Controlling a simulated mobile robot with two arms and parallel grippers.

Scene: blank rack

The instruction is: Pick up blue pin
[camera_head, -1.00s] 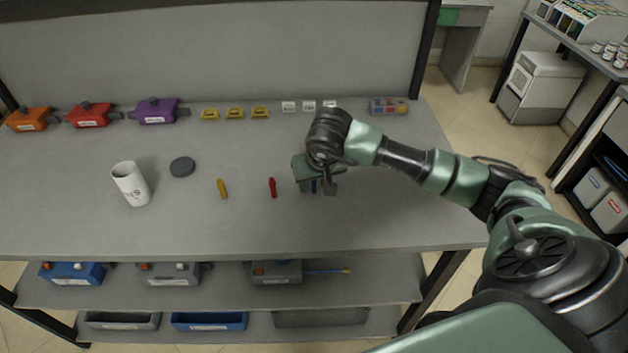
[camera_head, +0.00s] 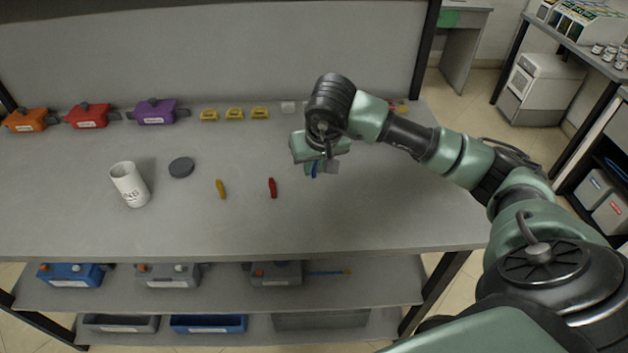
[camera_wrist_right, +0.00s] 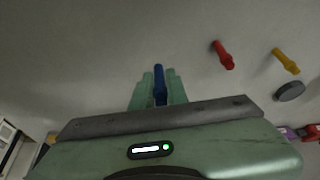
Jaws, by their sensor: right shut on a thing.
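The blue pin (camera_wrist_right: 159,84) is between the two green fingers of my right gripper (camera_wrist_right: 158,88) in the right wrist view, and the gripper is shut on it. In the head view my right gripper (camera_head: 315,167) hangs above the right part of the table, and a bit of the blue pin (camera_head: 314,170) shows between its fingers. The pin looks held clear of the table top. My left gripper is not in view.
A red pin (camera_head: 272,188) and a yellow pin (camera_head: 221,189) lie on the table (camera_head: 220,230) to the left. A white cup (camera_head: 130,185) and a dark round lid (camera_head: 181,167) stand farther left.

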